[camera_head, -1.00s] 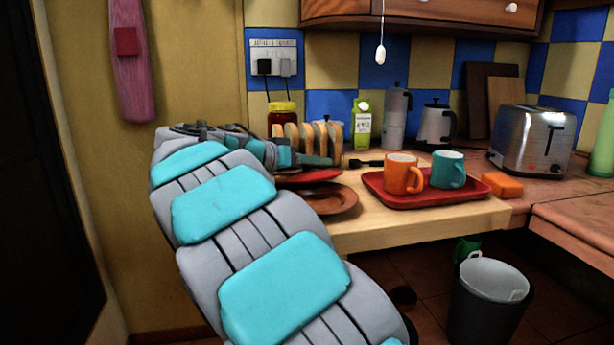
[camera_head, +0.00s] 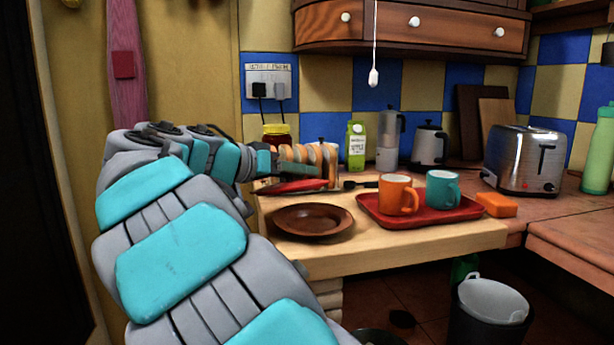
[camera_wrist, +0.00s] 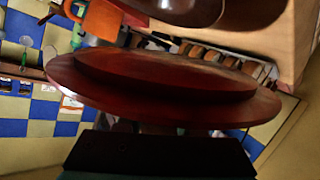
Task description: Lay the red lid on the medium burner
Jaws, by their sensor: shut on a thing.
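The red lid (camera_head: 292,187) is a flat dark-red disc, held above the wooden counter behind the brown plate. My gripper (camera_head: 298,170) is shut on it, in front of the toast rack. In the wrist view the lid (camera_wrist: 165,92) fills the middle, seen nearly edge-on, with the dark end of my gripper (camera_wrist: 160,152) below it. The exact grip point on the lid is hidden. The medium burner is in neither view.
A brown plate (camera_head: 312,221) lies at the counter's front left. Right of it, a red tray (camera_head: 425,218) carries an orange mug (camera_head: 397,194) and a teal mug (camera_head: 442,189). A toast rack (camera_head: 322,160), jar (camera_head: 277,135) and green carton (camera_head: 356,145) stand behind. A toaster (camera_head: 523,160) is right.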

